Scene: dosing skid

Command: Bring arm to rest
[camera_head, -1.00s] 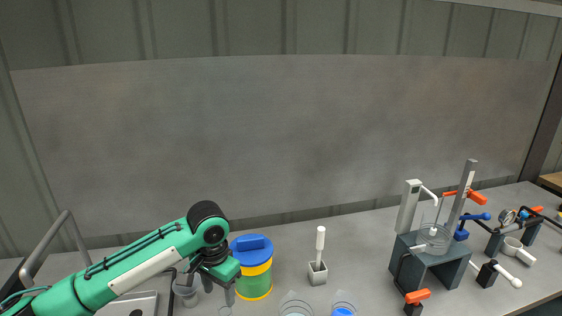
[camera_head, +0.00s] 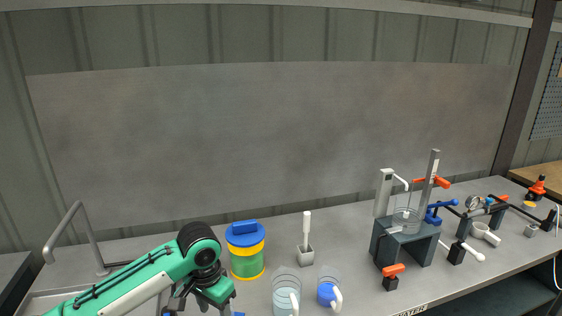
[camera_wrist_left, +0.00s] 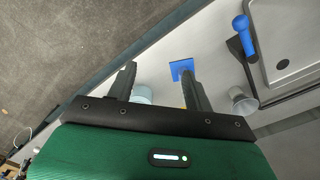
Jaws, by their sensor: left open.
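My left arm comes in from the lower left in the head view, green and black. Its left gripper (camera_head: 205,302) hangs low over the bench, left of the green-and-yellow drum with a blue lid (camera_head: 247,262), partly cut by the picture's bottom edge. In the left wrist view the two dark fingers (camera_wrist_left: 157,72) stand apart with nothing held between them. A blue square piece (camera_wrist_left: 181,68) lies beyond the right finger, apparently on the bench. My right gripper is not in view.
The dark stand with glassware (camera_head: 404,246) and valves is further right. A sink (camera_wrist_left: 290,40) and grey cup (camera_wrist_left: 242,100) show in the wrist view.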

